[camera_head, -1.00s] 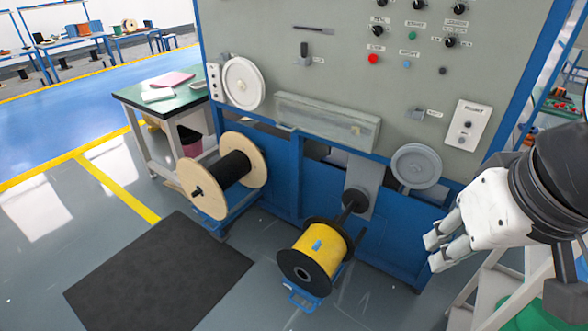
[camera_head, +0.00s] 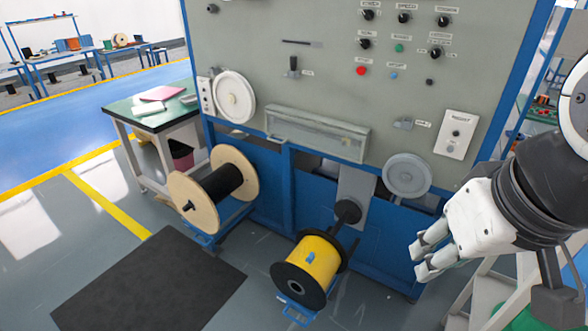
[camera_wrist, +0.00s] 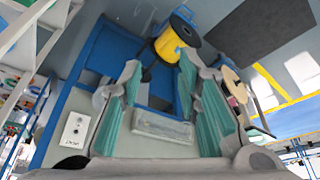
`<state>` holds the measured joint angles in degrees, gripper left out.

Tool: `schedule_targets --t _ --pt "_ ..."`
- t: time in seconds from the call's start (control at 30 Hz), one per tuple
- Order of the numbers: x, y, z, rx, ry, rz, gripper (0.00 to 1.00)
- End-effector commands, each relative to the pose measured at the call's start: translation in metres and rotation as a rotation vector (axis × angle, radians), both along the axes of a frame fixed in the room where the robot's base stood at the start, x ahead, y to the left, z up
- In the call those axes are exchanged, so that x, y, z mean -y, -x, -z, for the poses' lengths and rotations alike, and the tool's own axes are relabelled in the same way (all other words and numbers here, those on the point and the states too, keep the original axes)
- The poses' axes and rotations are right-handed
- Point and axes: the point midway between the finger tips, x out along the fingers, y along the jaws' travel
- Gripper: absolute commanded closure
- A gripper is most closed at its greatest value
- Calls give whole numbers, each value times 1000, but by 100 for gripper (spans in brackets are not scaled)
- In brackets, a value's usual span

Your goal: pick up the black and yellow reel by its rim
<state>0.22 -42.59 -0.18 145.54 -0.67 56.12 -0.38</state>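The black and yellow reel (camera_head: 311,262) sits low in front of the blue machine, on a small blue stand (camera_head: 296,312). Its black flange faces the front left and its yellow winding shows behind it. My gripper (camera_head: 418,261) is to the right of the reel, apart from it, with its fingers pointing left. In the wrist view the gripper (camera_wrist: 160,88) has its two teal-padded fingers spread, with nothing between them. The reel (camera_wrist: 172,42) shows beyond the fingertips in the wrist view, upper middle.
A wooden reel with black cable (camera_head: 221,184) stands left of the yellow one. The machine panel (camera_head: 330,80) rises behind. A black mat (camera_head: 150,280) lies on the floor at left. Light steps (camera_head: 482,290) stand at the lower right, under my arm.

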Motion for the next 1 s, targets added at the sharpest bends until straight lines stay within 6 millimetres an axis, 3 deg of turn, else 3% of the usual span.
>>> schedule_targets --t 0.17,0.47,0.77,1.0 --pt "2 -37 20 -30 65 -52 68" --pt "-3 -144 92 -108 203 -265 68" --pt "-26 -239 195 -161 231 -525 68" --pt "-57 -300 295 -163 175 -730 68"
